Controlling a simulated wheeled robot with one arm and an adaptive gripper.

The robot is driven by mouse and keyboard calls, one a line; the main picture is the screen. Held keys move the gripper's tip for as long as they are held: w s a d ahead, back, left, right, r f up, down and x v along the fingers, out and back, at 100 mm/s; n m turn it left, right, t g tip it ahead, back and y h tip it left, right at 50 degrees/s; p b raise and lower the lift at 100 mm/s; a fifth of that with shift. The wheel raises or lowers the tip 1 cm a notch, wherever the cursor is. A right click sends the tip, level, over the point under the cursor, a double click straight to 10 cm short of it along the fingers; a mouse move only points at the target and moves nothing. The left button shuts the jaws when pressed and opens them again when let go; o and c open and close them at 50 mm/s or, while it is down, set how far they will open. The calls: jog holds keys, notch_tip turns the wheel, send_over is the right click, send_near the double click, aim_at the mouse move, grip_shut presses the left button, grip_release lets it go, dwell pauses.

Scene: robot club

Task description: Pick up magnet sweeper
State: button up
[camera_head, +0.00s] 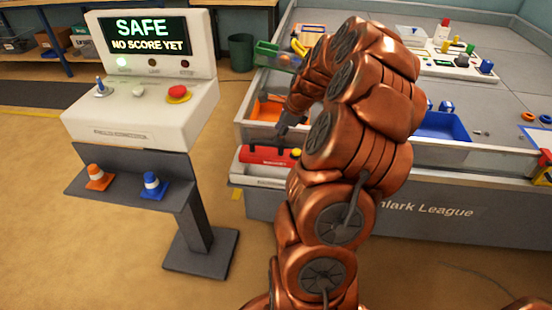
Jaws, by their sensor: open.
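The magnet sweeper appears to be the long red bar (262,154) with small lettering on its front. It rests on a pale holder (250,176) at the front left corner of the grey arena table. My copper arm covers the right end of this area. My gripper (281,133), small and dark, is just above and behind the red bar, apart from it as far as I can tell. It is open with nothing seen in it, and my arm partly hides it.
An orange bin (266,108) lies behind the bar and a blue bin (440,126) to the right. The floor between console and table is clear.

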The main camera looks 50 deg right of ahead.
aim_at(277, 151)
jog(key=shift+x, duration=1.2)
jog(key=shift+d+p+x, duration=0.15)
jog(key=shift+d+x, duration=0.05)
jog(key=shift+x, duration=0.75)
jog(key=shift+d+p+x, duration=0.15)
jog(key=shift+d+x, duration=0.05)
jog(key=shift+x, duration=0.7)
jog(key=shift+d+p+x, duration=0.15)
jog(key=shift+x, duration=0.8)
grip_shut()
